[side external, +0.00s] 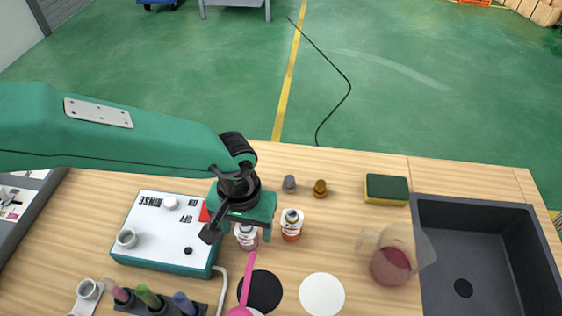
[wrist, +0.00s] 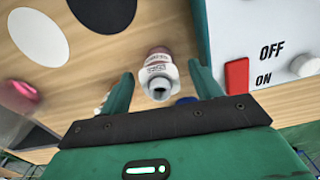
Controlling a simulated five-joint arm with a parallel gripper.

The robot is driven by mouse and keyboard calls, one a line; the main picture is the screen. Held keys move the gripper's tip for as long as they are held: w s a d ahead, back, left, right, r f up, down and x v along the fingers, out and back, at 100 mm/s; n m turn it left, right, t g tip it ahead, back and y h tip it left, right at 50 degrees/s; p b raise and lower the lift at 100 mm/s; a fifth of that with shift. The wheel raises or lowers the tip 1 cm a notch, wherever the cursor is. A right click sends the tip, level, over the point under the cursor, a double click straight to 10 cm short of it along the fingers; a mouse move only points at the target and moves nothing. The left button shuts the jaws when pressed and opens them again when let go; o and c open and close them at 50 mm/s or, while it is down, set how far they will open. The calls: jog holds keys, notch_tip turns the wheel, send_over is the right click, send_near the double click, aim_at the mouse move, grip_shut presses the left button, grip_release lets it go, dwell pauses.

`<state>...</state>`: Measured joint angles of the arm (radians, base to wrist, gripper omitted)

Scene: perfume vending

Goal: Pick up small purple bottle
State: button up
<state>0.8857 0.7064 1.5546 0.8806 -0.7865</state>
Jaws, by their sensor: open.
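The small purple bottle (side external: 246,238) stands on the wooden table beside the white and green rinse box, under my gripper (side external: 240,232). It has a white label and an open-looking neck. In the wrist view the bottle (wrist: 158,78) shows pinkish-purple below its white top and sits between the two green fingers of my gripper (wrist: 160,84). My gripper is open, with a gap visible on each side of the bottle. In the side view my gripper hides part of the bottle's top.
An orange bottle (side external: 291,226) stands close on the right. The rinse box (side external: 160,240) is close on the left. A grey cap (side external: 289,183), an amber cap (side external: 320,188), a sponge (side external: 387,190), a beaker of red liquid (side external: 393,262) and a sink (side external: 485,210) lie further right.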

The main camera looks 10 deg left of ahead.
jog(key=shift+c, duration=0.3)
jog(key=c, duration=1)
jog(key=shift+r, duration=0.15)
notch_tip(320, 180, up, 10)
jog(key=shift+f, duration=0.15)
